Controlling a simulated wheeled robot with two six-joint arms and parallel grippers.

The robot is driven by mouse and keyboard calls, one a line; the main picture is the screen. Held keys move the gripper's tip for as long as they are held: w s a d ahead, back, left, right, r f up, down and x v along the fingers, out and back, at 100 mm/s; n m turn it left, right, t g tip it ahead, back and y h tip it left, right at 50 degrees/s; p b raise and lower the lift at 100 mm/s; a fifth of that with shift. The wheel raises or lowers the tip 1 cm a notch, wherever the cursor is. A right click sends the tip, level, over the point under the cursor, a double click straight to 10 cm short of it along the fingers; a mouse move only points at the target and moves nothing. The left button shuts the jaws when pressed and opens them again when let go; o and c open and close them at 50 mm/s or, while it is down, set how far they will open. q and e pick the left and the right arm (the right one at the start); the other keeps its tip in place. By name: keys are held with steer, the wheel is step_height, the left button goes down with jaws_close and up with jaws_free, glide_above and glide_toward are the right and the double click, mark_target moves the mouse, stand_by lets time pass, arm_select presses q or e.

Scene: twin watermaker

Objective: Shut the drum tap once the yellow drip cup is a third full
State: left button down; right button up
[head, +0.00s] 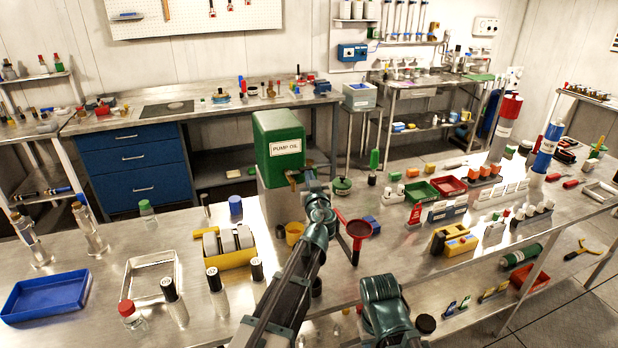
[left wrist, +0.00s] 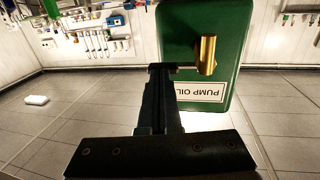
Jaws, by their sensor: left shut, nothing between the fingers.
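The green drum (head: 278,130), labelled PUMP OIL, stands on a block on the bench. Its brass tap (left wrist: 207,55) sticks out of the front in the left wrist view, where the drum (left wrist: 240,60) appears upside down. My left gripper (head: 308,178) is shut and empty, its tips (left wrist: 162,68) close beside the tap; I cannot tell whether they touch it. The yellow drip cup (head: 293,233) stands below the tap, partly hidden by my left arm. Its oil level cannot be made out. My right gripper is not visible; only part of that arm shows at the bottom.
A red funnel-like thing (head: 358,230) is just right of my left arm. A yellow rack (head: 230,258) with white rolls and black-capped bottles stand left of the cup. A blue tray (head: 78,277) lies far left. Racks and bins crowd the bench's right.

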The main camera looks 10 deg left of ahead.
arm_select(q)
steer(key=w+d+v, duration=0.1)
steer(key=d+v, duration=0.1)
steer(key=v, duration=1.1)
steer(key=shift+s+d, duration=0.25)
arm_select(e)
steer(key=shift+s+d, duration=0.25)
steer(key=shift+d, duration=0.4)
arm_select(q)
steer(key=s+a+f+g, duration=0.1)
steer(key=s+f+g, duration=0.2)
steer(key=f, duration=0.1)
steer(key=s+a+f+g, duration=0.1)
steer(key=s+f+g, duration=0.1)
steer(key=s+f, duration=0.1)
steer(key=s+a+f+g, duration=0.1)
steer(key=s+f+g, duration=0.2)
steer(key=s+f, duration=0.1)
steer(key=shift+a+f+m+g+y, duration=0.1)
steer(key=shift+f+m+g+y, duration=0.2)
steer(key=shift+f, duration=0.6)
steer(key=s+d+f+m+g+h, duration=0.2)
steer(key=s+d+f+m+g, duration=0.1)
steer(key=s, duration=0.5)
steer(key=s+d+f+m+g+h, duration=0.3)
steer(key=s+d+f+m+g, duration=0.1)
steer(key=s, duration=0.5)
steer(key=shift+d+f+g+h, duration=0.3)
steer(key=shift+d+f+g, duration=0.6)
steer(key=shift+d, duration=0.3)
